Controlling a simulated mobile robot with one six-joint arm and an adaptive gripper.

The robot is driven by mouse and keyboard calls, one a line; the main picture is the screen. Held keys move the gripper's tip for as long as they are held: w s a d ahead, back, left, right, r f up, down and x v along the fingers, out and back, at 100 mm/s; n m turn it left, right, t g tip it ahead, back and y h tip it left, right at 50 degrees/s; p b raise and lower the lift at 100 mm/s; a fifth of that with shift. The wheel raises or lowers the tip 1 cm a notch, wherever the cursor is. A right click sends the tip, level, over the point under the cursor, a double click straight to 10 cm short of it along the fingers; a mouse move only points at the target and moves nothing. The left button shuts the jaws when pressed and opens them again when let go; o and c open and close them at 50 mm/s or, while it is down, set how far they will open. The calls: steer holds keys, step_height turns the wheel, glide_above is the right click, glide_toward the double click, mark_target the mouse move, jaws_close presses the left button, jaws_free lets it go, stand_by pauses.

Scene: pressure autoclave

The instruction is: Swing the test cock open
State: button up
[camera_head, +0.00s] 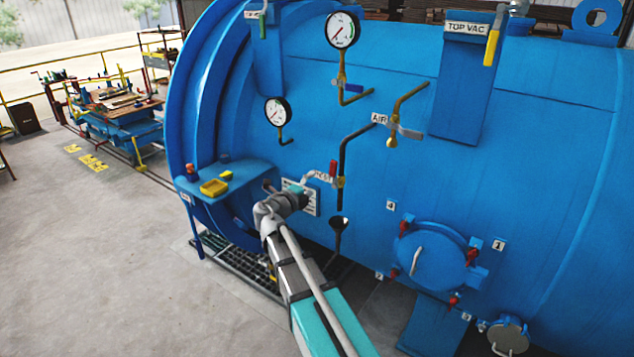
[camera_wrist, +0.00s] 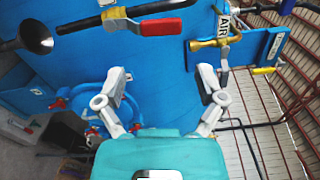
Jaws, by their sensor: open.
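The test cock (camera_head: 340,182) is a small brass valve on a black vertical pipe on the blue autoclave's side, above a black funnel (camera_head: 338,222). Its lever has a red grip (camera_wrist: 160,27), seen near the top of the wrist view beside a grey metal part.
The AIR valve (camera_head: 392,141) is up and right of the cock; two gauges (camera_head: 342,30) (camera_head: 277,112) are above. A round hatch (camera_head: 431,255) with red clamps is lower right. A blue shelf (camera_head: 225,172) with a yellow tray is left. Open floor lies further left.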

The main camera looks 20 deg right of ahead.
steer(key=shift+d+f, duration=0.25)
steer(key=shift+c, duration=1)
steer(key=d+f+m+g, duration=0.1)
steer(key=d+f+m+g+y, duration=0.1)
steer(key=d+f, duration=0.1)
steer(key=shift+s+m, duration=0.35)
steer(key=shift+m, duration=0.05)
steer(key=c, duration=0.6)
steer(key=d+f+m, duration=0.1)
steer(key=s+d+f+m+g+y, duration=0.1)
steer(key=f, duration=0.1)
steer(key=d+f+m+g+y, duration=0.1)
steer(key=f, duration=0.1)
steer(key=shift+s+d+m+b, duration=0.15)
steer(key=shift+d+m+b, duration=0.15)
steer(key=shift+m, duration=0.1)
jaws_close()
steer(key=s+d+f+m+y+b, duration=0.2)
steer(key=s+d+f+m+y, duration=0.1)
steer(key=f+m+y, duration=0.95)
steer(key=s+d+r+m+t+y, duration=0.1)
steer(key=d+r+m+t+y, duration=0.3)
steer(key=r+m, duration=0.3)
steer(key=s+d+r+m+t+y, duration=0.2)
steer(key=d+r+m+t+y, duration=0.3)
steer(key=r+m, duration=0.3)
step_height(320, 180, up, 4)
steer(key=shift+d+r+y+b, duration=0.25)
steer(key=shift+d+y+b, duration=0.2)
steer(key=shift+d+y, duration=0.15)
